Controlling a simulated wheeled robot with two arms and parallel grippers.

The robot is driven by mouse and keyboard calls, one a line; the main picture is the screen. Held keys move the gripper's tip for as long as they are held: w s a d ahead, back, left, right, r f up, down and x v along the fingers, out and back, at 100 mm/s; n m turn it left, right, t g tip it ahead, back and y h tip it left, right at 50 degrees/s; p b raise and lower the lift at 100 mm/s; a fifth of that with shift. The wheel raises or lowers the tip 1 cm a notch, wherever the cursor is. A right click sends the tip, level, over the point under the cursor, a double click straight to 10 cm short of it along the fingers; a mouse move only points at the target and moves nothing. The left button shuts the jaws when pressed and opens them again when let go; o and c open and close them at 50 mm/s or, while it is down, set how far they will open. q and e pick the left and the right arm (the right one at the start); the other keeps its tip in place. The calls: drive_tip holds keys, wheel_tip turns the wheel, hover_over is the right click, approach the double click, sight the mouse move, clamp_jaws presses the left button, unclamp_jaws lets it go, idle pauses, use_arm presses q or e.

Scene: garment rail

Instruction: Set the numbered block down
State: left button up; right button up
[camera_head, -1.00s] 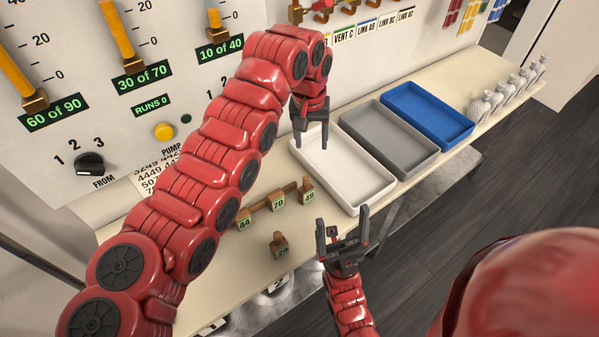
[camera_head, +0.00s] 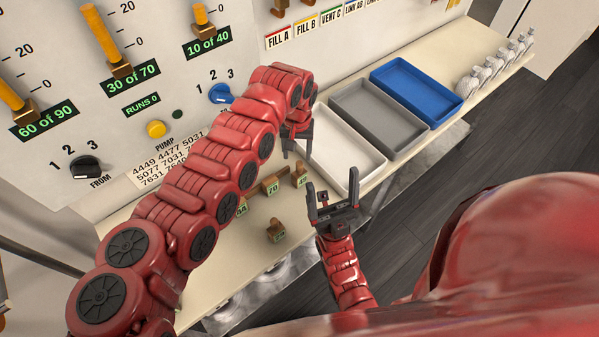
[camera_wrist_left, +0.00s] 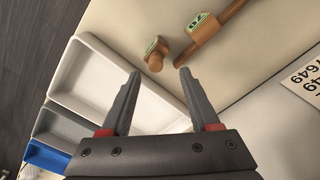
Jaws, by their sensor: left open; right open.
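Several small wooden blocks with knobs and green number labels stand on the bench. Block 44 (camera_head: 241,208), block 70 (camera_head: 270,187) and a block that seems to read 49 (camera_head: 300,178) stand near a wooden bar. Another block (camera_head: 276,231), its number hard to read, stands apart in front. My left gripper (camera_head: 296,156) is open and empty, just behind the right-hand block. In the left wrist view a knobbed block (camera_wrist_left: 154,58) lies just beyond the open fingertips (camera_wrist_left: 160,72), apart from them. My right gripper (camera_head: 332,182) is open and empty, in front of the white tray.
A white tray (camera_head: 378,162), a grey tray (camera_head: 423,128) and a blue tray (camera_head: 455,105) stand in a row on the bench. Several pale bottles (camera_head: 490,70) stand beyond. The panel with gauges and a dial (camera_head: 85,167) rises behind. The bench's front edge is near the front block.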

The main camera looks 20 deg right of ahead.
sight(299, 162)
use_arm(q)
drive_tip(key=shift+s+f+p, duration=0.15)
drive_tip(key=shift+f+p, duration=0.25)
drive_tip(key=f, duration=0.2)
drive_tip(key=f+p, duration=0.1)
drive_tip(key=shift+s+d+f, duration=0.15)
drive_tip(key=shift+d+f, duration=0.1)
drive_tip(key=shift+f, duration=0.55)
clamp_jaws()
